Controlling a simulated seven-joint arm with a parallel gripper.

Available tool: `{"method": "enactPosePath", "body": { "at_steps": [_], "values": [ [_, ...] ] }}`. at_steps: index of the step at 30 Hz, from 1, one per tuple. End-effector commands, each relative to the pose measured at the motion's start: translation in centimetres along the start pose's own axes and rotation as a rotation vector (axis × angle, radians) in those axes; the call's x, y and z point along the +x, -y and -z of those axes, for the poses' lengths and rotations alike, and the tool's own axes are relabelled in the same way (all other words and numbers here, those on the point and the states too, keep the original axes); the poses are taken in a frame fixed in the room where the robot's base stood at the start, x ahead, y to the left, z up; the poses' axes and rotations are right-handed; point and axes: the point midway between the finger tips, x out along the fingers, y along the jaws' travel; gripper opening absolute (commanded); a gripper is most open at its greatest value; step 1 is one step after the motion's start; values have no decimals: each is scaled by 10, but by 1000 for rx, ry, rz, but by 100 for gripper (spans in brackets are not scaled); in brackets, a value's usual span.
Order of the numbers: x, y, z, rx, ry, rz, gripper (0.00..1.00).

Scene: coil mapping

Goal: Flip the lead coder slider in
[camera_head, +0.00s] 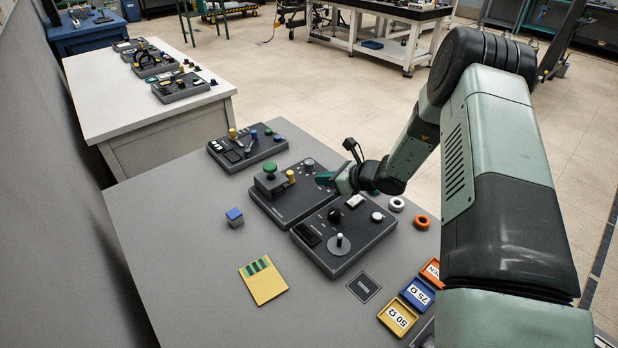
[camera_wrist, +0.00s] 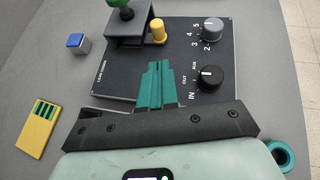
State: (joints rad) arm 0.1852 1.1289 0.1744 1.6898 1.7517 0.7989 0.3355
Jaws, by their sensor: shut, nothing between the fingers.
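My gripper (camera_head: 327,180) is shut and empty, its teal fingers together over the right part of a dark control box (camera_head: 285,212). In the wrist view the fingertips (camera_wrist: 157,68) lie just below a yellow knob (camera_wrist: 158,32) and left of a black knob (camera_wrist: 209,78) with IN, OUT and AUX printed around it. A grey knob (camera_wrist: 212,28) with numbers is farther up. A green mushroom knob (camera_wrist: 121,8) stands on a raised block at the left. No part is clearly recognizable as the lead coder slider; the fingers hide part of the panel. Contact cannot be told.
A second dark box (camera_head: 343,262) with a grey disc knob stands in front. Another box (camera_head: 247,148) is behind. A blue-topped cube (camera_head: 235,217), yellow card (camera_head: 264,284), rings (camera_head: 421,222) and labelled trays (camera_head: 398,318) lie around. The table's left front is mostly clear.

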Motion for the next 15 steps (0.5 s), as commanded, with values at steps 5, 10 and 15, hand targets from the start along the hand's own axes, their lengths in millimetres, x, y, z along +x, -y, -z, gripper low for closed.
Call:
{"method": "enactPosePath", "body": {
  "at_steps": [5,10,15],
  "values": [
    [-33,1,0,1,0,2,0],
    [-47,0,0,0,0,0,0],
    [-50,0,0,0,0,-1,0]
  ]
}}
